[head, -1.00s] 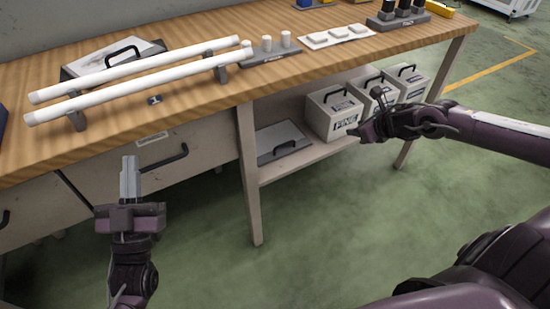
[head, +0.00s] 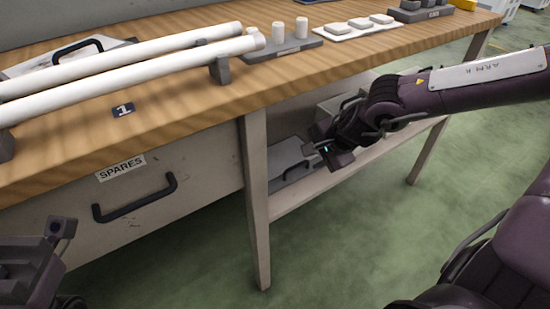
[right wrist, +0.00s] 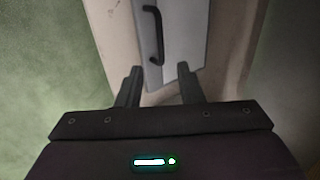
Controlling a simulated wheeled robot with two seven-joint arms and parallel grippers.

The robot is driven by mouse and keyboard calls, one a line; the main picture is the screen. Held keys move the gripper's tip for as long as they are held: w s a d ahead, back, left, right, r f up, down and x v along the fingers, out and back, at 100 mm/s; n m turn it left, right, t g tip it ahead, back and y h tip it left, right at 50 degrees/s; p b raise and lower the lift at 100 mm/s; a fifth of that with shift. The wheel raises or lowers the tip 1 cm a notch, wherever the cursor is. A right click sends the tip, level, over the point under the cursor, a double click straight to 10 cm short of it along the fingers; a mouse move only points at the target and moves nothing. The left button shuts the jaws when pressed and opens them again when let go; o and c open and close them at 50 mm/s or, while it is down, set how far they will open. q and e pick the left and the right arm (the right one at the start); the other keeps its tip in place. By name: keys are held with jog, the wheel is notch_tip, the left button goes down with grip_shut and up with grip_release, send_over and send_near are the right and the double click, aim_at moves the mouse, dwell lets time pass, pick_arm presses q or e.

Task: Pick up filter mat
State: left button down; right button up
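Nothing I see is labelled filter mat. A flat grey panel (head: 285,158) with a dark bar handle lies on the shelf under the bench, partly hidden by my right gripper. It also shows in the right wrist view (right wrist: 185,40), with its handle just beyond the fingertips. My right gripper (head: 308,151) is at this panel's right side in the head view. In the right wrist view the gripper (right wrist: 158,82) has its fingers apart with nothing held between them. My left gripper (head: 45,255) is cut off at the lower left, its fingers not clear.
The wooden bench (head: 190,105) holds two long white tubes (head: 125,75), a handled case (head: 70,52), and white pads (head: 358,23). A drawer marked SPARES (head: 190,180) and a bench leg (head: 257,215) stand left of the shelf (head: 330,180). A box (head: 335,105) is mostly behind my right arm.

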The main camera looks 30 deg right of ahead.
aim_at(304, 162)
jog(key=b+x, duration=0.1)
jog(key=x, duration=0.1)
jog(key=b+x, duration=0.1)
jog(key=x, duration=0.1)
jog(key=b+x, duration=0.1)
jog(key=x, duration=0.1)
jog(key=shift+d+f, duration=0.2)
jog(key=shift+d, duration=0.2)
jog(key=shift+w+f, duration=0.35)
jog(key=shift+c, duration=0.4)
grip_shut()
jog(key=shift+r, duration=0.1)
